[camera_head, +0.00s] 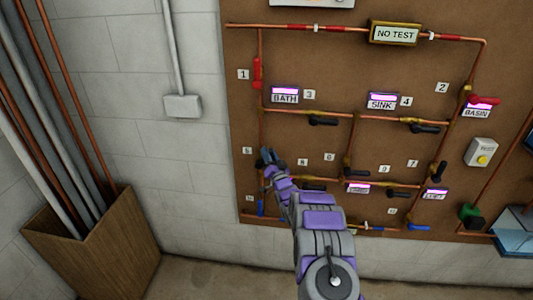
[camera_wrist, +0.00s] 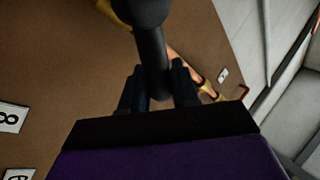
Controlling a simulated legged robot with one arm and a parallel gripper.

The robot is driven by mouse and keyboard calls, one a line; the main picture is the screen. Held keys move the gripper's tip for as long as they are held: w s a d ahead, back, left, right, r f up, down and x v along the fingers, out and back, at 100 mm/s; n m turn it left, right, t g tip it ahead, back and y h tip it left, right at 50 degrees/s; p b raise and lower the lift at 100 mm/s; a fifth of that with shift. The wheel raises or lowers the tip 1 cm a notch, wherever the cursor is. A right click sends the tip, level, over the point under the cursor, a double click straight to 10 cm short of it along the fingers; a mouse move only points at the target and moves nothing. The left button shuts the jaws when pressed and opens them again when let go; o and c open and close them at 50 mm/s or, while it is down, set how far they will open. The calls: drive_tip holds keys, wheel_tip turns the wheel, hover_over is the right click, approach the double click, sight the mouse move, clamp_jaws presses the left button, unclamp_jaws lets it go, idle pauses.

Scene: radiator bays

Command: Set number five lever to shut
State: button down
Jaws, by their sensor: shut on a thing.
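My gripper (camera_head: 267,157) is at the left pipe of the brown board in the head view, just right of a small number tag (camera_head: 247,150) that is too blurred to read surely. In the wrist view its two dark fingers (camera_wrist: 157,84) are on either side of a black lever handle (camera_wrist: 151,48), shut on it. The handle runs up to a rounded black end at the top edge. In the head view my gripper and arm hide this lever, so its angle to the pipe cannot be told there.
The board (camera_head: 350,70) carries copper pipes and other levers: a red one (camera_head: 257,73) above, black ones (camera_head: 323,121) to the right, blue ones low down. A NO TEST display (camera_head: 395,34) is at the top. A wooden box of pipes (camera_head: 115,250) stands left.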

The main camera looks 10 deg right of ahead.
wheel_tip(320, 180, down, 6)
drive_tip(key=s+d+m+t+h+b, duration=0.1)
drive_tip(key=d+m+t+h+b, duration=0.1)
drive_tip(key=m+h, duration=0.9)
drive_tip(key=shift+d+f+m+h+b, duration=0.25)
drive_tip(key=shift+d+m+h+b, duration=0.2)
drive_tip(key=shift+m, duration=2.85)
drive_tip(key=c, duration=1)
unclamp_jaws()
drive_tip(key=shift+r, duration=0.1)
